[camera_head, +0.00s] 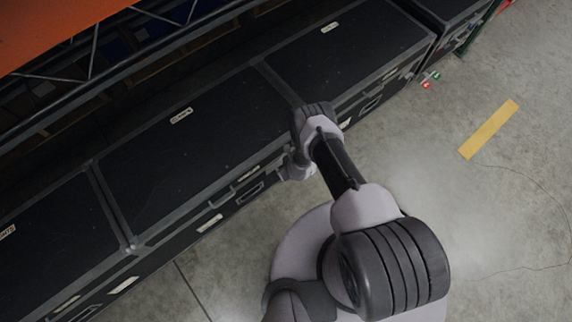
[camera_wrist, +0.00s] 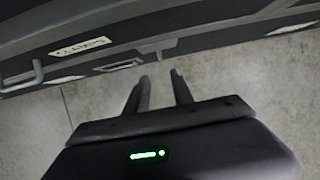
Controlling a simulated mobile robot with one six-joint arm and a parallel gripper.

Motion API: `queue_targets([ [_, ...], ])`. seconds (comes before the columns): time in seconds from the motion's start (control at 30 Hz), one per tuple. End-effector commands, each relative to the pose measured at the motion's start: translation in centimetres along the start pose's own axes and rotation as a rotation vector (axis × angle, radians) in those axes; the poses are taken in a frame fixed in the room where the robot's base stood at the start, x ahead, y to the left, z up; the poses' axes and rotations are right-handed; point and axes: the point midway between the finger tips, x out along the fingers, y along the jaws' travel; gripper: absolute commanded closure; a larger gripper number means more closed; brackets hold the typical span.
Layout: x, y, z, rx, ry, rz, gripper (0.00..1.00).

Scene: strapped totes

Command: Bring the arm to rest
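My arm reaches from my base at the bottom of the head view up to the front edge of a row of black cases. In the wrist view my gripper (camera_wrist: 160,75) shows two dark fingers standing apart, with bare floor between them and nothing held. The fingertips point toward the front face of a black case (camera_wrist: 210,37), and appear clear of it. In the head view the wrist end of my arm is beside the case fronts, and the fingers cannot be made out.
A label reading CLAMPS (camera_wrist: 80,47) and a handle (camera_wrist: 22,77) are on one front. Concrete floor with a yellow stripe (camera_head: 488,130) is open at right.

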Motion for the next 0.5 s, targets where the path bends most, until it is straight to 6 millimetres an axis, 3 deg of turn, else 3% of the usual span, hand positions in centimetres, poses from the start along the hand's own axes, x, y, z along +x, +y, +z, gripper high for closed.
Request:
queue_targets([
  [0.13,-1.31,0.00,-0.01,0.000,0.000,0.000,0.71],
  [0.5,-1.29,0.02,-0.08,0.000,0.000,0.000,0.71],
])
